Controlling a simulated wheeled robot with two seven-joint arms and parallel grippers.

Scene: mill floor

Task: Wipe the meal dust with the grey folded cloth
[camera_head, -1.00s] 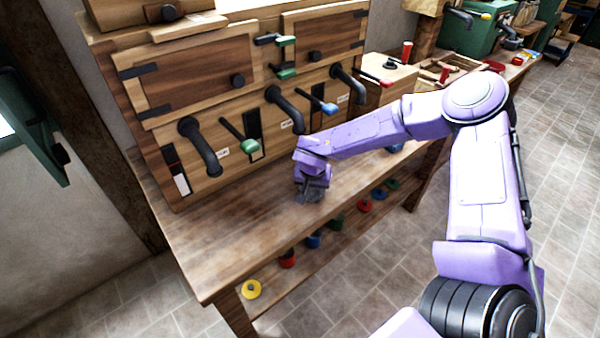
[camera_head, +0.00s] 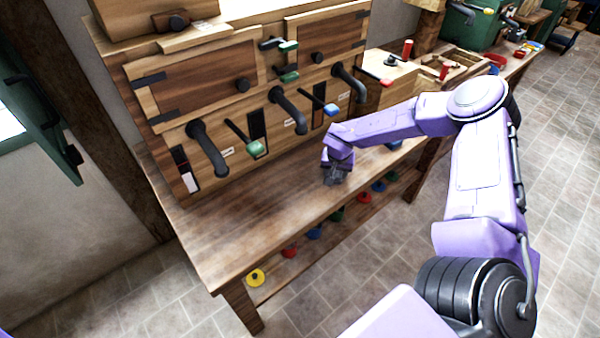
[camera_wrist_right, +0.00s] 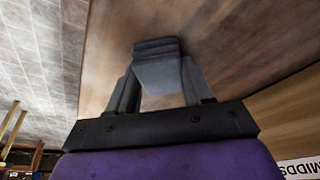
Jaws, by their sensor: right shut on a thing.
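My right gripper (camera_head: 334,176) is at the wooden bench top (camera_head: 235,225), in front of the machine's spouts. In the right wrist view its two fingers (camera_wrist_right: 160,85) are shut on the grey folded cloth (camera_wrist_right: 157,60), which spans between the fingertips close to the bench surface. I cannot tell whether the cloth touches the wood. A paler, whitish patch shows on the bench between the fingers, but I cannot tell whether it is meal dust. No clear dust shows in the head view. My left gripper is out of view.
The wooden machine (camera_head: 215,85) stands along the back of the bench, with black spouts (camera_head: 290,112), a green-handled lever (camera_head: 255,147) and a blue-handled lever (camera_head: 330,109) jutting forward. Coloured round pieces lie on the lower shelf, including a yellow one (camera_head: 256,277). The bench's left end is clear.

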